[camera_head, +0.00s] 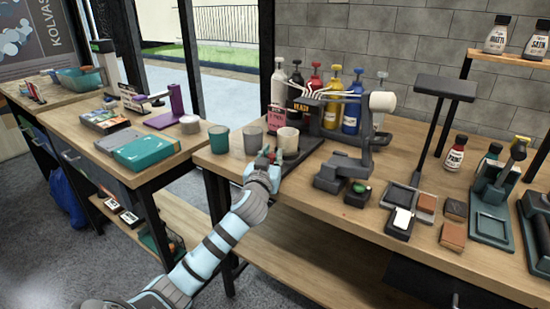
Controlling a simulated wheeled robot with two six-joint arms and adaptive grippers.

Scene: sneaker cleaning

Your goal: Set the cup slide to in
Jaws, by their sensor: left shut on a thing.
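My left gripper (266,159) is at the front edge of the table, just in front of the cups. It is shut on a small part at the front of the cup slide, with a bit of red showing at its fingertips; the fingers hide most of that part. A grey cup (253,140) and a teal cup (219,139) stand to the left. My right gripper is not in view.
A dark machine (346,165) with a jointed arm stands to the right. Trays and blocks fill the table's right part. A second table (75,131) stands left.

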